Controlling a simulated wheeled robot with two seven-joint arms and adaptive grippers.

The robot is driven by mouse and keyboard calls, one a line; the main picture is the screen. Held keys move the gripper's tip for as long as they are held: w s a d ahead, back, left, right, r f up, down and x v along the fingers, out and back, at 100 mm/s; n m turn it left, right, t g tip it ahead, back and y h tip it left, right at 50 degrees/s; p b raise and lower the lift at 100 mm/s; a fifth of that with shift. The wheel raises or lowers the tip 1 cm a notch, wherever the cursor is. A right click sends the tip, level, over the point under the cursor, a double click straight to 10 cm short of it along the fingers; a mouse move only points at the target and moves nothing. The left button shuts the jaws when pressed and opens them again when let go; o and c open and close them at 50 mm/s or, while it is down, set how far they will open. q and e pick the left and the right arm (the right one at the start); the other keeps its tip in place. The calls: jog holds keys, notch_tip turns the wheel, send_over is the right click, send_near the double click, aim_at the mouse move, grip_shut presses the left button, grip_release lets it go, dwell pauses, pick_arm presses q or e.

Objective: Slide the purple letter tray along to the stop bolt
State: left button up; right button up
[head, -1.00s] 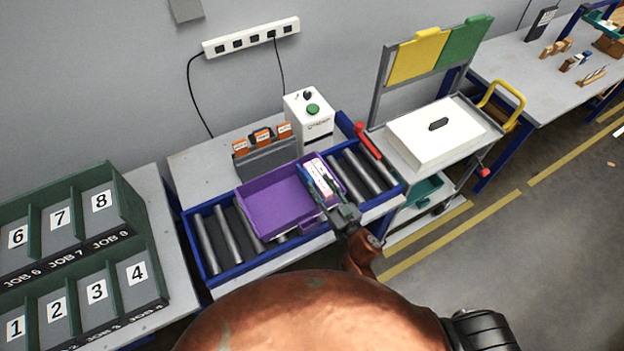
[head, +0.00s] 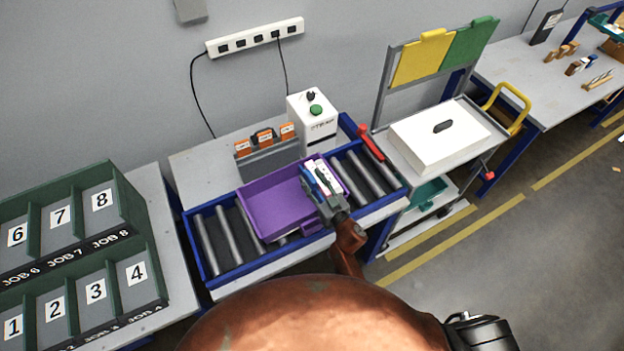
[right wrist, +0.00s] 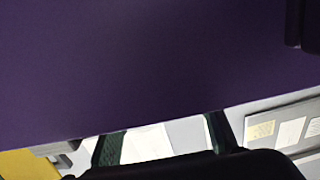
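The purple letter tray (head: 268,207) sits on the roller conveyor (head: 222,270), around its middle, with bare rollers on both sides. My right gripper (head: 320,188) is at the tray's right end, over or against the near right part; contact is unclear. In the right wrist view the tray's purple surface (right wrist: 150,60) fills most of the picture, and the two fingers (right wrist: 162,142) stand apart below it with nothing visible between them. My left gripper is out of view. I cannot make out the stop bolt for certain; a red handle (head: 370,142) stands at the conveyor's right end.
A white control box (head: 312,122) with a green button and a grey holder with orange cards (head: 268,155) stand behind the conveyor. A green numbered sorter (head: 70,245) is at left. A cart with a white lid (head: 438,132) stands at right. Rollers right of the tray are clear.

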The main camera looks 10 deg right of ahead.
jog(key=shift+c, duration=0.2)
grip_shut()
dwell(0.5)
